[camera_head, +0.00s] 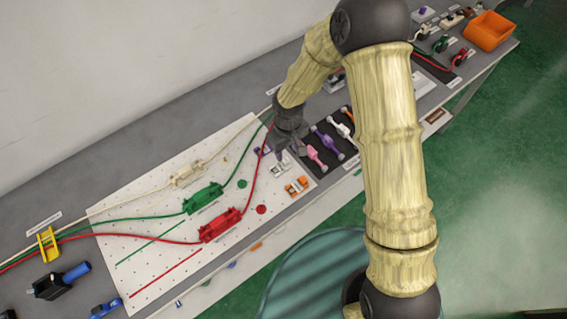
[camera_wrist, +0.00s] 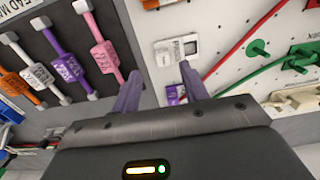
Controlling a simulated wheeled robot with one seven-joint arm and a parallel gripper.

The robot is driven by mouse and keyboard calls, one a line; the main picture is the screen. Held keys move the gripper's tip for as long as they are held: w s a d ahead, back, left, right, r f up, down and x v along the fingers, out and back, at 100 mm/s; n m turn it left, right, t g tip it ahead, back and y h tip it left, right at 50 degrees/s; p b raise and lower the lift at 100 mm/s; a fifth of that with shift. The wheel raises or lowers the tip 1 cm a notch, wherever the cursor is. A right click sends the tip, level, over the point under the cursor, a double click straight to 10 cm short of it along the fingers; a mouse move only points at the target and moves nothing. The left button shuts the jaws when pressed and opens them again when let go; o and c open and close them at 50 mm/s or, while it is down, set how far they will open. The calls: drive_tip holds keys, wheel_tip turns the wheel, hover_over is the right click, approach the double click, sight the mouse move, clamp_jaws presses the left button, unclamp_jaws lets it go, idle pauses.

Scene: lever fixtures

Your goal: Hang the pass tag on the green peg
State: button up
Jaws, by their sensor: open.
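The green peg shows as a green round piece (camera_head: 241,184) on the white pegboard, and in the wrist view (camera_wrist: 257,48). No piece can be surely read as the pass tag. My gripper (camera_head: 288,155) hangs over the board's right end, near the white-grey fixture (camera_head: 281,167). The white-grey fixture (camera_wrist: 162,52) lies beyond the fingertips. A purple-and-white fixture (camera_wrist: 175,95) is partly hidden by a finger. The green piece is right of my fingers there.
Pink (camera_head: 316,156), purple (camera_head: 326,142) and white (camera_head: 340,127) labelled pieces lie on a dark panel. Green (camera_head: 204,198) and red (camera_head: 220,225) holders carry cables across the pegboard (camera_head: 140,204). A red round piece (camera_head: 261,209) and an orange fixture (camera_head: 297,187) are nearby.

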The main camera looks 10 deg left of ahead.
sight(286, 159)
drive_tip(key=shift+s+a+f+p, duration=0.15)
drive_tip(key=shift+a+f, duration=0.05)
drive_tip(key=shift+f, duration=0.75)
drive_tip(key=shift+s+a+f+p, duration=0.15)
drive_tip(key=shift+f, duration=0.8)
drive_tip(key=shift+d, duration=0.15)
drive_tip(key=shift+w, duration=0.1)
clamp_jaws()
